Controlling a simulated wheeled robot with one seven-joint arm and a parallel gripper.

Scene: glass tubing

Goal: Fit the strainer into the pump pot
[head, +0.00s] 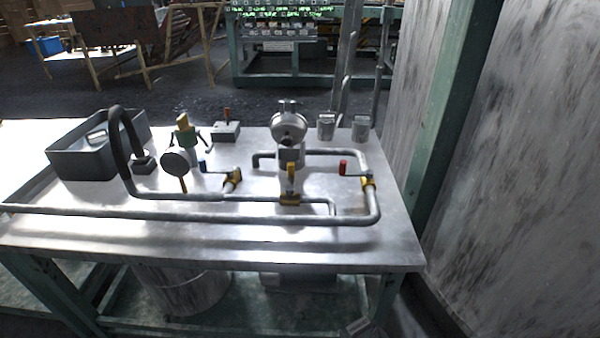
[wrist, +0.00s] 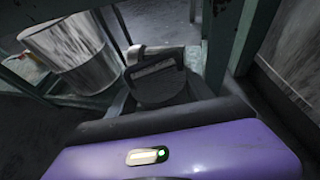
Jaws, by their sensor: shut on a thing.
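My gripper (wrist: 160,72) shows at the middle of the wrist view, beyond its purple housing. It is shut on a dark grey rounded piece (wrist: 160,90) with a flat bar across its top, which appears to be the strainer; its details are too dark to tell. In the head view my gripper is not clearly seen. A rounded metal pump body (head: 289,127) stands among the pipes on the steel table. I cannot tell for sure which part is the pump pot. The held piece is low, near the table's legs, and apart from the pump body.
The steel table (head: 390,245) carries pipes, coloured valve handles and a grey open bin (head: 75,160). Two small metal cups (head: 326,127) (head: 361,128) stand at its back right. A metal drum (head: 185,292) is below; it also shows in the wrist view (wrist: 72,52). A wall closes the right.

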